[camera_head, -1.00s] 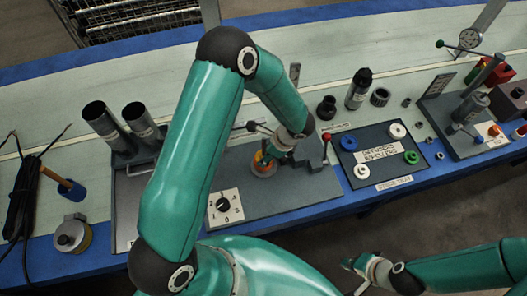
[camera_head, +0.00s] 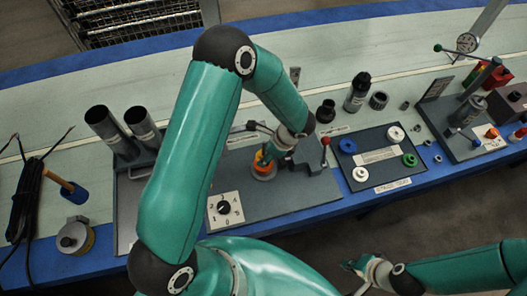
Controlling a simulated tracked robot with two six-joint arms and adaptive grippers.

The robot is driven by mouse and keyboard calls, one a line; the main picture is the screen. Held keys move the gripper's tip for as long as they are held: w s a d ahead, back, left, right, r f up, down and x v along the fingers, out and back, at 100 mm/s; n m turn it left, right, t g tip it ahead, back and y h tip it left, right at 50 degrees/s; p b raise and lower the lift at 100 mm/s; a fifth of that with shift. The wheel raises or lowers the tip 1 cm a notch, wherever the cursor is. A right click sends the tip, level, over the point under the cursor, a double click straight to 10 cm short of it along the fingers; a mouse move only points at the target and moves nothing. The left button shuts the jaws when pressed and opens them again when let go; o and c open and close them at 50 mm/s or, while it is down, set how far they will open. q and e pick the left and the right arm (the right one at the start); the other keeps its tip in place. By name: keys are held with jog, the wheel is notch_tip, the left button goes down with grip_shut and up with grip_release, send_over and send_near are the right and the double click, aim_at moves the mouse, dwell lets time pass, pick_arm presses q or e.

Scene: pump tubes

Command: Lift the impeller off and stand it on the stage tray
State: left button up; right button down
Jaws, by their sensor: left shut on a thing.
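My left gripper (camera_head: 267,157) reaches down over an orange and pale round seat (camera_head: 264,171) on the grey pump plate (camera_head: 297,204). It is shut on a small orange part there, which I take to be the impeller; the fingers hide most of it, and I cannot tell whether it is clear of the seat. The stage tray (camera_head: 345,175), a dark plate with a paper label, lies to the right, with blue, white and green round parts on it. My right gripper (camera_head: 352,266) is low in front of the bench, apart from everything; its jaws are too small to read.
A white dial plate (camera_head: 225,209) is at the pump plate's front left. A red-knobbed lever (camera_head: 325,142) stands between gripper and tray. Dark cylinders (camera_head: 357,92) stand behind the tray. Two grey tubes (camera_head: 105,122) lean at left. A press-like stand (camera_head: 452,125) is at right.

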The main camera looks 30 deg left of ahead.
pick_arm(q)
notch_tip(320, 180, up, 13)
jog(key=p, duration=0.8)
dwell(1.3)
jog(key=shift+f, duration=0.1)
